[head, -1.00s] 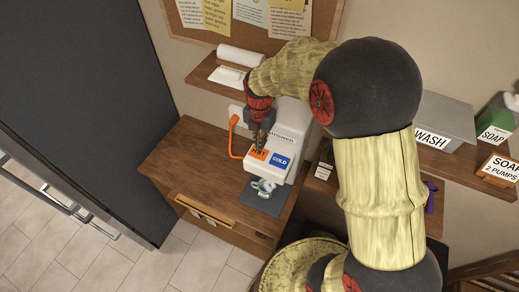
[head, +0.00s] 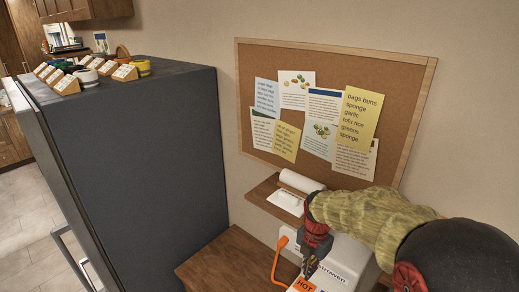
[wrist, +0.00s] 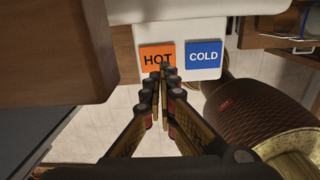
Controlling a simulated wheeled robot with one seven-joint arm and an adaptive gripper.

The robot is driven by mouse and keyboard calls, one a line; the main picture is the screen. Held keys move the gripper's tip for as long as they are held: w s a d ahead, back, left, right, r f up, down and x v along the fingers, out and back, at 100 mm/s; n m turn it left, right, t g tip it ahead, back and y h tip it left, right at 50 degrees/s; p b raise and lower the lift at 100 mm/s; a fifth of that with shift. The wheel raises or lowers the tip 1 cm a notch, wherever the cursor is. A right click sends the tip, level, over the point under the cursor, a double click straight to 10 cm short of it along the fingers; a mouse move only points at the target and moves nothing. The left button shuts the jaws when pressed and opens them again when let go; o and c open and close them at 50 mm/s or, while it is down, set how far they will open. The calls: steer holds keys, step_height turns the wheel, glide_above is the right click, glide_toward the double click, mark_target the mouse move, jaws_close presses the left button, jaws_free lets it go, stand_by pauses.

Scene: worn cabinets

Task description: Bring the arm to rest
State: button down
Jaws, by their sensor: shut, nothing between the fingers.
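My gripper (head: 309,268) hangs from my bent arm at the lower right of the head view, fingers pointing down, just above the orange HOT label of the white dispenser (head: 345,258). In the wrist view my gripper (wrist: 165,72) is shut and empty, its fingertips together in front of the lower part of the orange HOT label (wrist: 157,62). The blue COLD label (wrist: 204,54) is to its right. I cannot tell whether the fingertips touch the dispenser. My arm hides part of the dispenser in the head view.
A cork board (head: 255,70) with pinned notes hangs on the wall behind. A wooden shelf (head: 262,190) with a white roll (head: 300,181) is close behind my gripper. A wooden counter (head: 225,260) lies below. A tall dark fridge (head: 150,150) stands left, with small things on top.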

steer(key=s+f+m+t+b, duration=0.2)
steer(key=s+m+b, duration=0.9)
steer(key=m, duration=0.2)
steer(key=s+f+m+t+b, duration=0.2)
steer(key=s+m+t+b, duration=0.1)
steer(key=s+m+b, duration=0.8)
steer(key=m, duration=0.2)
steer(key=shift+a+m, duration=0.25)
steer(key=shift+m, duration=0.05)
